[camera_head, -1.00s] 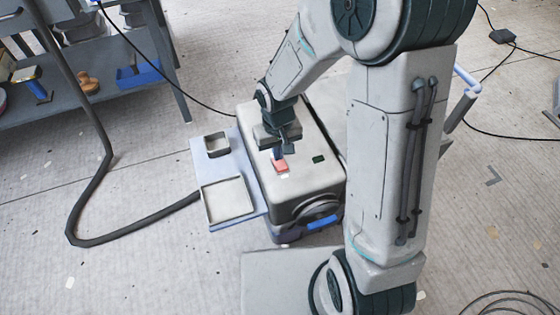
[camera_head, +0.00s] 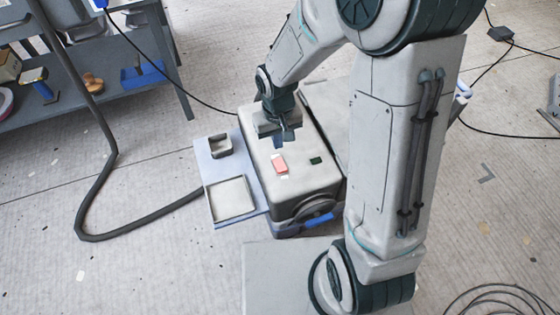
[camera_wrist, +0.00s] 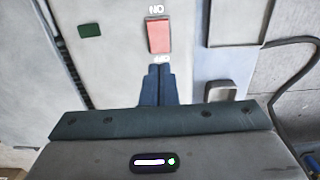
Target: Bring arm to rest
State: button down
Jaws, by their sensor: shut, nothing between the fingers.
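My arm reaches over a white box-shaped machine (camera_head: 312,190) standing on the floor. My gripper (camera_head: 286,138) hangs over the far part of the machine's top, fingers pointing down, apart from the surface. In the wrist view its two blue fingers (camera_wrist: 157,84) are together with nothing between them. A red rocker switch (camera_head: 280,164) sits on the machine's top, just nearer the head camera than my gripper. In the wrist view the red switch (camera_wrist: 158,36) lies beyond the fingertips, with white lettering at both ends. A small dark green panel (camera_head: 316,160) is beside it.
A pale board with a small tray (camera_head: 220,146) and a larger shallow tray (camera_head: 232,199) adjoins the machine's left side. A thick dark hose (camera_head: 130,218) runs across the floor at left. A grey shelf unit (camera_head: 80,95) stands back left.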

dwell(0.3)
jog(key=s+d+r+m+t+p, duration=0.1)
jog(key=s+d+r+p, duration=0.3)
jog(key=r+p, duration=0.4)
jog(key=s+d+r+m+t+p, duration=0.1)
jog(key=s+d+r+p, duration=0.3)
jog(key=r+p, duration=0.5)
jog(key=s+d+r+m+p, duration=0.1)
jog(key=s+d+r+p, duration=0.3)
jog(key=r, duration=2.2)
jog(key=p, duration=0.5)
jog(key=shift+t, duration=0.4)
